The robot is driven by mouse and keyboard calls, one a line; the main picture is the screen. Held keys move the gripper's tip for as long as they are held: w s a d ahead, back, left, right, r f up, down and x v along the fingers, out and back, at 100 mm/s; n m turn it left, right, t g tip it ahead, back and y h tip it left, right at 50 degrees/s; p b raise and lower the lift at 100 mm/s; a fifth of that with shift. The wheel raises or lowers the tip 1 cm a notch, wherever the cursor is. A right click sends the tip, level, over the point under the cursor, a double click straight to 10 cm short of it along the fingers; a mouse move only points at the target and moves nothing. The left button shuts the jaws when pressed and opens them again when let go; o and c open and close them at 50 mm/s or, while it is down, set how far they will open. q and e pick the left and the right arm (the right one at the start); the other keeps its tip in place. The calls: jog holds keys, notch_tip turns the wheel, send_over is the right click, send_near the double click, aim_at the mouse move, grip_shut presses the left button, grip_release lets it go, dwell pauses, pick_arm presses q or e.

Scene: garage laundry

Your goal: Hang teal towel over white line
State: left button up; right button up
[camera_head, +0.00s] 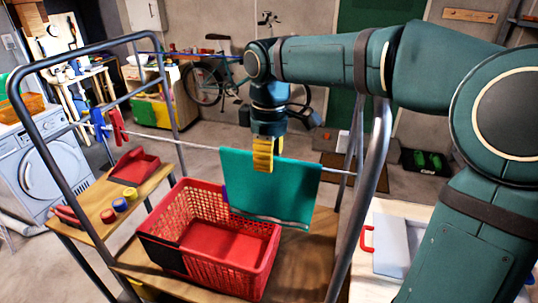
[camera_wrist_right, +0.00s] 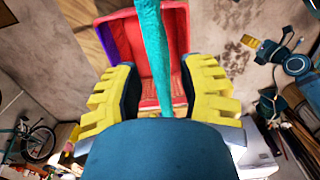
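The teal towel (camera_head: 275,195) hangs in the head view with its top edge level with the white line (camera_head: 180,143), above the right part of the red basket. It appears draped over the line; its far side is hidden. My right gripper (camera_head: 263,168) is at the towel's top edge with yellow fingers pointing down. In the wrist view the towel (camera_wrist_right: 165,65) shows edge-on as a narrow strip between the fingers of my right gripper (camera_wrist_right: 160,92). The fingers stand apart, with gaps on both sides of the towel. My left gripper is not in view.
A red basket (camera_head: 163,225) stands on the rack's wooden shelf. Red and blue clothespins (camera_head: 118,127) sit on the line at left. Metal rack posts (camera_head: 368,200) flank the line. A red tray (camera_head: 134,168) and small round tins are on the left shelf.

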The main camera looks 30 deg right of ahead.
notch_tip(320, 180, up, 12)
dwell(0.7)
